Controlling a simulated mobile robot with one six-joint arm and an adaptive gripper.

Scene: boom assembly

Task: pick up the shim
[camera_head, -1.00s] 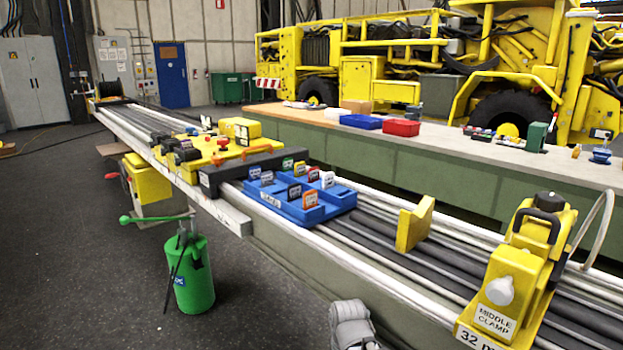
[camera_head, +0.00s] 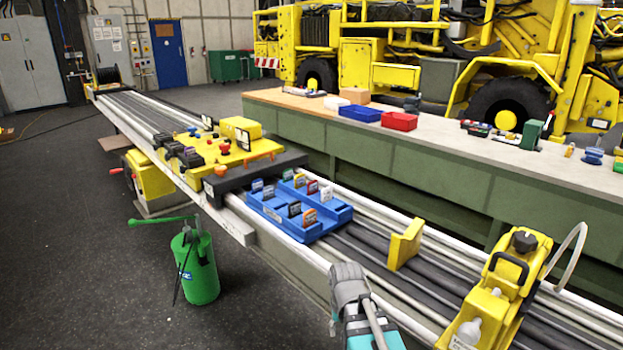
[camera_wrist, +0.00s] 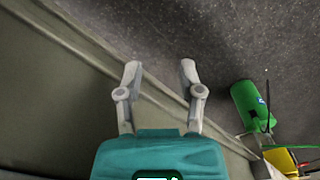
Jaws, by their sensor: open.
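Several small upright shims with coloured, labelled tops stand in a blue tray (camera_head: 330,222) on the long rail bench, such as an orange one (camera_head: 310,217) and a dark one (camera_head: 294,209). I cannot tell which shim the task means. In the wrist view my gripper (camera_wrist: 158,68) is open and empty, its two grey fingers apart, pointing at the dark floor beside a grey bench side. In the head view only my grey and teal arm (camera_head: 352,295) shows at the bottom, in front of the bench; the fingertips are not clear there.
A yellow block (camera_head: 405,245) and a yellow clamp (camera_head: 505,290) stand on the rails right of the tray. A yellow control unit (camera_head: 240,150) is left of it. A green pump (camera_head: 198,270) stands on the floor, and also shows in the wrist view (camera_wrist: 250,105).

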